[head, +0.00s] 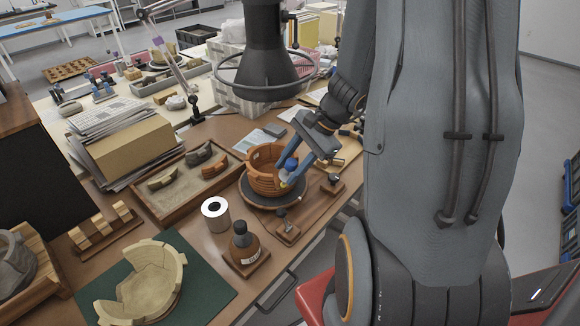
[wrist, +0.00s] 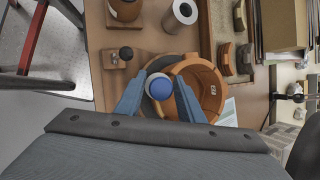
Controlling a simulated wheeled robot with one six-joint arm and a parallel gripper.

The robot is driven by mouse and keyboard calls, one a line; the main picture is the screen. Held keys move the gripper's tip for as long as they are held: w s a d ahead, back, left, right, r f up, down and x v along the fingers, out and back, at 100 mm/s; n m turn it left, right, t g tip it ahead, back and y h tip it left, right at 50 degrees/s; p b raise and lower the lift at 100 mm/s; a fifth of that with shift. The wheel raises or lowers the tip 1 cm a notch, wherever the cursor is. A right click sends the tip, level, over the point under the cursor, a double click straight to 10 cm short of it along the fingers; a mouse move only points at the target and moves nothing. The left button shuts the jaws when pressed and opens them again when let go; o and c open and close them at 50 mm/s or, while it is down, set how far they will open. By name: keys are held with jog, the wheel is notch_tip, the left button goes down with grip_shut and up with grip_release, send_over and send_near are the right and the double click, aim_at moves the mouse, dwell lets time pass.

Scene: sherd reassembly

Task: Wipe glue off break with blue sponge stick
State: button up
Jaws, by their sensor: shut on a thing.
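The orange clay pot (head: 262,180) with a broken-out rim stands on a dark round turntable (head: 252,197) near the bench's front. In the wrist view the pot (wrist: 211,92) lies just beyond my fingertips, with a small label on its inner wall. My gripper (head: 290,174) is at the pot's right side, shut on the blue sponge stick (head: 291,164). In the wrist view the stick's round blue end (wrist: 160,87) sits between the two blue fingers (wrist: 158,100). The stick's lower part and the break beneath it are hidden, so I cannot tell whether they touch.
A pale bowl (head: 150,280) rests on a green mat (head: 208,289). Small knobbed stands (head: 286,228) sit in front.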

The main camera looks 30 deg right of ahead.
jog(key=shift+w+f, duration=0.1)
jog(key=shift+f, duration=0.2)
jog(key=shift+d+r, duration=0.15)
jog(key=shift+d, duration=0.6)
jog(key=shift+w+d+p, duration=0.6)
jog(key=shift+w+d, duration=0.45)
jog(key=shift+d, duration=1.1)
notch_tip(320, 180, up, 9)
jog(key=s+p, duration=0.2)
jog(key=p, duration=0.5)
jog(key=shift+d, duration=0.35)
jog(key=shift+w+f+b, duration=0.1)
jog(key=shift+f+b, duration=0.1)
jog(key=shift+b, duration=1.65)
jog(key=shift+f, duration=0.15)
